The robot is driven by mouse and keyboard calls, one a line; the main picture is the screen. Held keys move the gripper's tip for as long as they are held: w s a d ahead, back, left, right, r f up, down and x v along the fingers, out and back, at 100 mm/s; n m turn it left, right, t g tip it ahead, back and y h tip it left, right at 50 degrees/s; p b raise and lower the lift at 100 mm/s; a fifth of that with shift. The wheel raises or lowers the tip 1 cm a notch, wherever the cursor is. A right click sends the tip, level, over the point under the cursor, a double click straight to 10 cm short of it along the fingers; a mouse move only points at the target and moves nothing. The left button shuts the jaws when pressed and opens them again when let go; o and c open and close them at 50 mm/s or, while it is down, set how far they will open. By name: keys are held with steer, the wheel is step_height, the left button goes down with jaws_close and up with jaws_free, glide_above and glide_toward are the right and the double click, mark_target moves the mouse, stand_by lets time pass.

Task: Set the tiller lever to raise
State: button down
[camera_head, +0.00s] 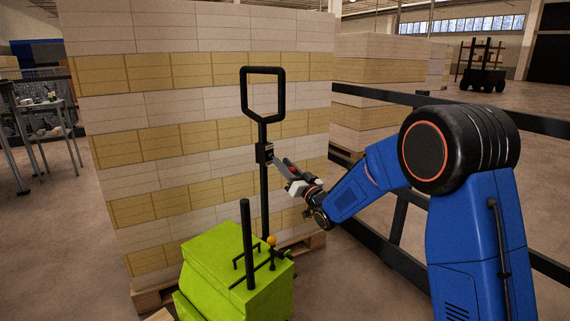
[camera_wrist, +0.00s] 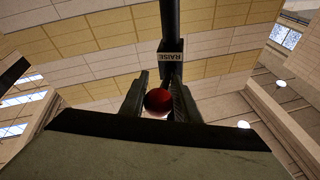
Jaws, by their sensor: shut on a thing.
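The black tiller (camera_head: 264,190) stands upright from the lime-green truck body (camera_head: 228,270), with a loop handle (camera_head: 264,70) on top. A small black box (camera_head: 264,153) sits on its shaft. In the wrist view the box (camera_wrist: 172,48) carries a label reading RAISE. The tiller lever's red knob (camera_wrist: 158,100) is between the two fingers of my gripper (camera_wrist: 160,97), below the label. My gripper (camera_head: 281,163) is shut on the lever, right beside the box. The lever's stem and its exact setting are hidden.
A tall stack of white and tan reams (camera_head: 200,120) on a wooden pallet (camera_head: 150,299) stands close behind the tiller. A black rail (camera_head: 400,259) runs behind my arm. An orange knob (camera_head: 271,241) and black bars sit on the truck body.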

steer(key=shift+f, duration=0.25)
steer(key=c, duration=1.4)
jaws_free()
steer(key=shift+c, duration=0.2)
steer(key=v, duration=1.7)
steer(key=shift+f, duration=0.45)
